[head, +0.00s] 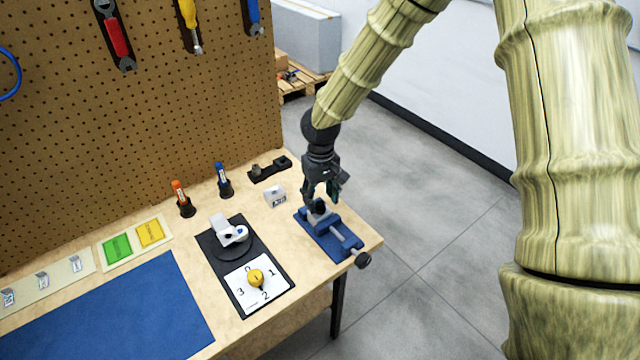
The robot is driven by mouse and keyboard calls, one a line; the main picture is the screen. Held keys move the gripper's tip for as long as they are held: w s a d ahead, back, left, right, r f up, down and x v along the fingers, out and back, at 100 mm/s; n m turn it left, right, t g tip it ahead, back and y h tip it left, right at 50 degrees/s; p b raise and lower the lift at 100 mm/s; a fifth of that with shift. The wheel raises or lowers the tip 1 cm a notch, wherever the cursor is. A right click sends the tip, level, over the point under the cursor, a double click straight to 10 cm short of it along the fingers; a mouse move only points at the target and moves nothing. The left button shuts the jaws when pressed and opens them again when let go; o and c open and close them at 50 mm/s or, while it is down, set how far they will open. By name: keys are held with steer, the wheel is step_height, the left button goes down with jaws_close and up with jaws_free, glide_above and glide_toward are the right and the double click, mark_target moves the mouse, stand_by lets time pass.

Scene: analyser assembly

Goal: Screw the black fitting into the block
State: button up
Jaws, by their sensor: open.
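My gripper (322,196) points down over the blue vise (352,250) at the right end of the bench. Its jaws are open. A small dark round part, which looks like the black fitting (319,207), shows between or just below the fingertips. A grey block (318,219) seems to sit in the vise jaws under it, largely covered by the gripper. I cannot tell whether the fitting is seated in the block or how far in it is.
A black holder (268,170) stands behind the vise, and a small white labelled piece (275,197) is left of it. Orange (182,199) and blue (223,181) markers stand near the pegboard (140,130). The vise is close to the bench edge.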

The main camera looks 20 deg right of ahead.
mark_target(320, 204)
steer(key=shift+f, duration=1.65)
steer(key=c, duration=1.1)
steer(key=shift+m, duration=3.1)
steer(key=o, duration=1.1)
steer(key=o, duration=0.5)
